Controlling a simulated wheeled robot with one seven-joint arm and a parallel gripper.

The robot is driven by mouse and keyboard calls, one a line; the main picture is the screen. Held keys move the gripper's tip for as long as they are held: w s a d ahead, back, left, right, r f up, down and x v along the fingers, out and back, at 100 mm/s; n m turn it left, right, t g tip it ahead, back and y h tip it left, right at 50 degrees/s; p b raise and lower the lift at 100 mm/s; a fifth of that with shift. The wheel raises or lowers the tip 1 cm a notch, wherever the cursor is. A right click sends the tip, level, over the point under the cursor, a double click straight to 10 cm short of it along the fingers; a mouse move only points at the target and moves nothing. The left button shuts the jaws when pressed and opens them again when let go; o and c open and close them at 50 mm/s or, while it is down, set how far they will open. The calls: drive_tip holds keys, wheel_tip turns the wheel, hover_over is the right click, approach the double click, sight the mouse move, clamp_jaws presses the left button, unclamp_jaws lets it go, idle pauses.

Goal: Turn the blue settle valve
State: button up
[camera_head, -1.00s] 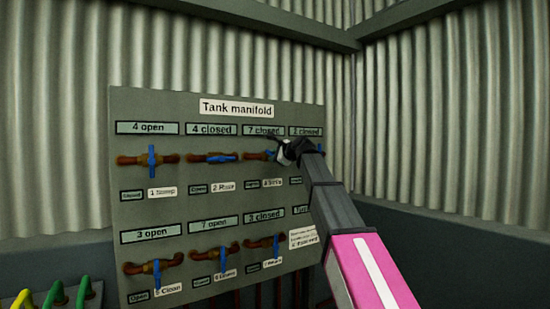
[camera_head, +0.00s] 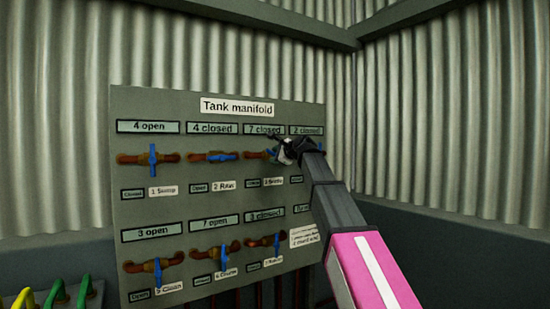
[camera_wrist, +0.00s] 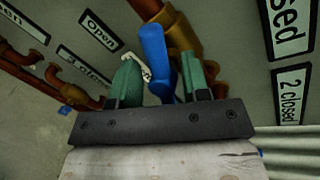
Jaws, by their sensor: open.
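The blue valve handle (camera_wrist: 153,48) sits on a copper-brown pipe fitting and lies between the green fingers of my gripper (camera_wrist: 159,80) in the wrist view. The fingers are spread, with a visible gap beside the handle. In the head view my gripper (camera_head: 285,150) is at the third valve of the top row, under a sign reading 7 closed. It hides part of that valve, whose blue handle (camera_head: 272,153) only partly shows. The small name label below it (camera_head: 273,182) is too blurred to read surely.
The grey Tank manifold panel (camera_head: 120,220) carries several similar blue-handled valves, such as the top left one (camera_head: 153,159) and the lower middle one (camera_head: 224,258). My arm covers the panel's right side. Yellow and green handles (camera_head: 55,295) stand at lower left. Corrugated walls are behind.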

drive_tip(key=v, duration=1)
drive_tip(key=shift+s+d, duration=0.1)
drive_tip(key=shift+s, duration=0.05)
drive_tip(key=s+d, duration=0.4)
drive_tip(key=s, duration=0.2)
drive_tip(key=shift+s+d, duration=0.25)
drive_tip(key=shift+s, duration=0.1)
idle(0.3)
